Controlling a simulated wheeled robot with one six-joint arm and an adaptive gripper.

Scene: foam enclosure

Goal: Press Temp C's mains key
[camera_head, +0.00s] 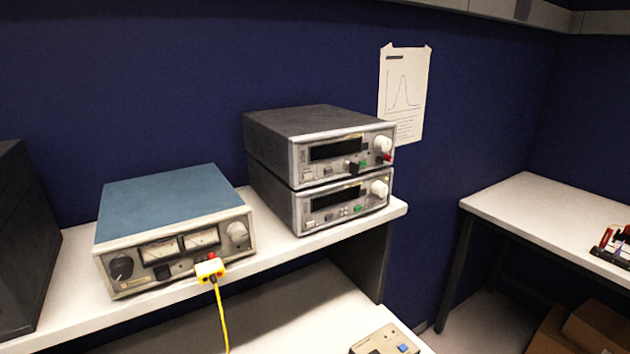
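Several bench instruments stand in view, but no label is readable, so I cannot tell which one is Temp C. Two grey units with dark displays are stacked on the white shelf: an upper unit (318,146) and a lower unit (325,205). Each has a white knob at the right of its front and small keys below the display. To their left is a blue-topped unit (175,228) with two meters, a black knob and a pale knob. A small grey box with a blue key (402,349) is cut off at the bottom edge. My gripper is not in view.
A yellow plug (210,269) with a hanging yellow cable sits at the blue-topped unit's front. A dark cabinet (22,240) stands at far left. A white side table (550,218) stands right, with cardboard boxes (595,326) below. Bare shelf (262,252) shows between the units.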

